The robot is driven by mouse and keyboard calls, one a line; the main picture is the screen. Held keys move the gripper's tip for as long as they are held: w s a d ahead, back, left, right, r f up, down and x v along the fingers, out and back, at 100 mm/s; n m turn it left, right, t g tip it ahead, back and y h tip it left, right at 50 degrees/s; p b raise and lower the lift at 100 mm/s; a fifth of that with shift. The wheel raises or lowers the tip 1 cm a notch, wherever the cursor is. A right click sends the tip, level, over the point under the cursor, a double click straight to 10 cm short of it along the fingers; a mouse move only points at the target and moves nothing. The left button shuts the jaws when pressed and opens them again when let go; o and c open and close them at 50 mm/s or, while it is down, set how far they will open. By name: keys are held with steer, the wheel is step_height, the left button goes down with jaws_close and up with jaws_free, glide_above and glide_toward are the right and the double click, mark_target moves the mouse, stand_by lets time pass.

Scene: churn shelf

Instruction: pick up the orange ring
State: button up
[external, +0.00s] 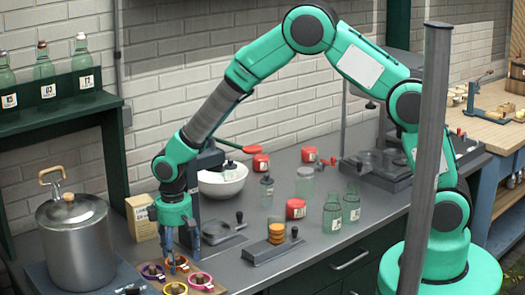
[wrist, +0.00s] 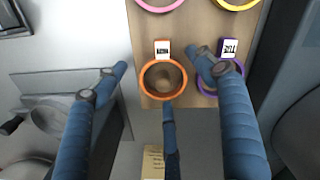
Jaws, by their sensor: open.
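The orange ring (wrist: 144,80) lies on a wooden board (wrist: 185,42) in the wrist view, with a small white label at its edge and a brownish middle. My gripper (external: 181,256) is open above the board. In the wrist view its blue fingers spread around the orange ring: one tip to the left, one to the right, one just below. I cannot tell the height left between tips and board. The right finger partly covers the purple ring (wrist: 238,66). In the external view the orange ring (external: 181,263) is partly hidden by the fingers.
A pink ring (wrist: 158,7) and a yellow ring (wrist: 238,6) are at the top of the wrist view. In the external view a large metal pot (external: 73,240) stands left of my gripper. A cardboard box (external: 141,216) stands behind it. A grey stand with orange discs (external: 275,237) is to the right.

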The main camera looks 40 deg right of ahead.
stand_by(0.3)
steer(key=c, duration=0.9)
steer(key=shift+r, duration=0.8)
step_height(320, 180, up, 2)
steer(key=shift+r+p, duration=0.1)
steer(key=shift+p, duration=0.25)
steer(key=s+d, duration=0.3)
steer(key=s, duration=0.1)
steer(key=s+d+r, duration=0.1)
steer(key=s+d, duration=0.2)
steer(key=s, duration=0.2)
steer(key=s+d+p, duration=0.1)
steer(key=s+d, duration=0.2)
steer(key=s, duration=0.1)
steer(key=shift+s+r, duration=0.15)
